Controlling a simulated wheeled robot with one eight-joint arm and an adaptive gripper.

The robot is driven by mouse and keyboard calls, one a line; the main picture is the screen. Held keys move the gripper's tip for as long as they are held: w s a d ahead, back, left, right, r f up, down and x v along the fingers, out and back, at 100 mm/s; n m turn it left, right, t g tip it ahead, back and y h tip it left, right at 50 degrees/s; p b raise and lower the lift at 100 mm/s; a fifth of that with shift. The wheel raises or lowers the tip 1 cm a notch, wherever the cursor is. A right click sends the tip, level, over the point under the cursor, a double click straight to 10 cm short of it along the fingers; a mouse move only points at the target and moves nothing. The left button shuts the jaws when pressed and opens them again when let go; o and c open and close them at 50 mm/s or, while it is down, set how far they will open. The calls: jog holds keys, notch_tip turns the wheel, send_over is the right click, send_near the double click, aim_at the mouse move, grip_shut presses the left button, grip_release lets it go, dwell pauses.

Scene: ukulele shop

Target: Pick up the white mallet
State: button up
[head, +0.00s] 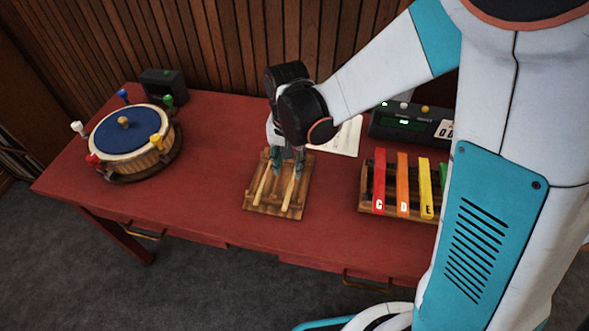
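A wooden rack (253,208) stands on the red table under my gripper. Two pale wooden mallet sticks, a left one (262,188) and a right one (290,190), lie side by side on it. Their far ends are hidden by my gripper, so I cannot tell which one is the white mallet. My gripper (287,163) points down over the far part of the rack. Its two fingers are apart, close to the sticks' upper parts. I cannot see whether they touch either stick.
A round drum (150,157) with a blue top and coloured pegs stands at the left. Coloured bars (403,184) on a wooden frame are at the right. Behind are a dark box (163,86), a paper sheet (348,138) and a dark device (392,124). The table front-left of the rack is clear.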

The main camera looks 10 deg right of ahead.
aim_at(291, 185)
jog(key=f+b, duration=0.4)
jog(key=f, duration=0.5)
jog(key=shift+d, duration=0.2)
jog(key=shift+r, duration=0.1)
grip_shut()
